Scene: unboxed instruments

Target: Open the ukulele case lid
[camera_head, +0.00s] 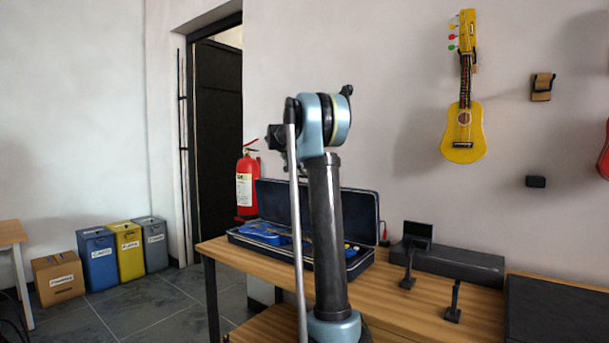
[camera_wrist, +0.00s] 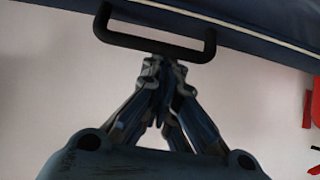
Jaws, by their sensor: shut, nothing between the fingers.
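The ukulele case stands on the wooden table in the head view, partly hidden behind my arm. Its dark lid (camera_head: 357,216) is raised, standing up along the back of the base (camera_head: 361,267). Blue items (camera_head: 262,232) lie inside the base. In the wrist view a dark blue panel with a pale seam (camera_wrist: 245,22), seemingly the lid, crosses the top, with a black handle (camera_wrist: 190,51) on its edge. My gripper (camera_wrist: 165,68) is shut and empty, its tips just by the handle; I cannot tell whether they touch. The gripper is not clearly visible in the head view.
A black stand (camera_head: 415,245) and a long dark box (camera_head: 460,264) are right of the case on the table (camera_head: 410,310). A red fire extinguisher (camera_head: 246,183) is behind its left end. A yellow ukulele (camera_head: 464,125) hangs on the wall. Bins (camera_head: 130,250) stand at left.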

